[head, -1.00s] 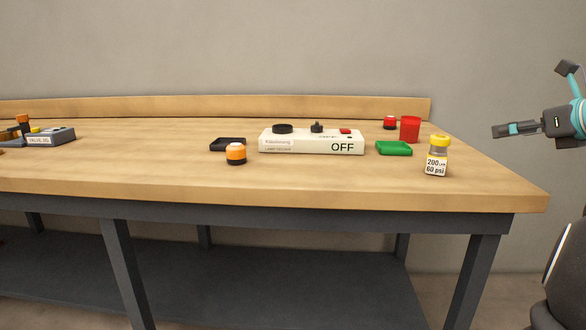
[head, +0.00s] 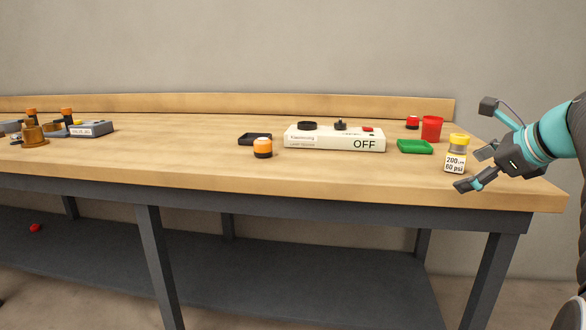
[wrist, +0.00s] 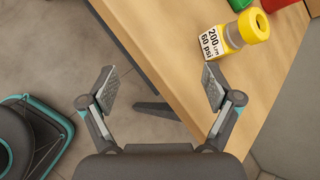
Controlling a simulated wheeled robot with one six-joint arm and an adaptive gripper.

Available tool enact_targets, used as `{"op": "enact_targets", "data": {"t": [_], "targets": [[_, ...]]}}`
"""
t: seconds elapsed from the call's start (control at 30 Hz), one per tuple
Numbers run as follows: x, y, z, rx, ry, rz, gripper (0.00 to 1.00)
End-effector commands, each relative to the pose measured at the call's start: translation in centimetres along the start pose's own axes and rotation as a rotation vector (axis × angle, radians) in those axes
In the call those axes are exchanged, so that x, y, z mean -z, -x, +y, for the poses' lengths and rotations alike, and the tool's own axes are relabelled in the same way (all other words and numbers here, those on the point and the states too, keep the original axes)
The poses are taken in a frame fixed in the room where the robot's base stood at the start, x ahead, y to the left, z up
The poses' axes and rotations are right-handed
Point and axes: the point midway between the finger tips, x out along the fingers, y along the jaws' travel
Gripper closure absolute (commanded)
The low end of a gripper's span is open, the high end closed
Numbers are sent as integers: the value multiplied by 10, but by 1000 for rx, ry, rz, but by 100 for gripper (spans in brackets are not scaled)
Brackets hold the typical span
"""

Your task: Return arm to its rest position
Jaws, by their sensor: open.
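My gripper (head: 474,168) is at the right end of the bench in the head view, its fingers spread and empty. It also shows in the wrist view (wrist: 158,85), open above the bench's edge, with nothing between the fingers. A yellow-capped bottle (head: 456,155) labelled "200 lpm 60 psi" stands upright on the bench, just left of my gripper. In the wrist view the bottle (wrist: 232,36) lies beyond and to the right of the right finger.
The wooden bench (head: 330,180) bears a white box marked OFF (head: 335,138), a green tray (head: 414,147), a red cup (head: 432,128), an orange-topped button (head: 263,148) and a black tray (head: 255,139). Brass parts (head: 34,136) stand at far left. The bench's front strip is mostly clear.

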Motion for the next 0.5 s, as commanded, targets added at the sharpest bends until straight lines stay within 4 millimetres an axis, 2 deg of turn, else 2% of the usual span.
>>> {"op": "enact_targets", "data": {"t": [0.03,0.1,0.23,0.37,0.5], "targets": [[-10,-8,25,-31,100,18,11],[-16,-18,64,-83,274,52,11],[-19,-31,137,-183,635,103,11],[-12,-36,206,-284,1013,126,11],[8,-37,274,-390,1436,125,11]]}}
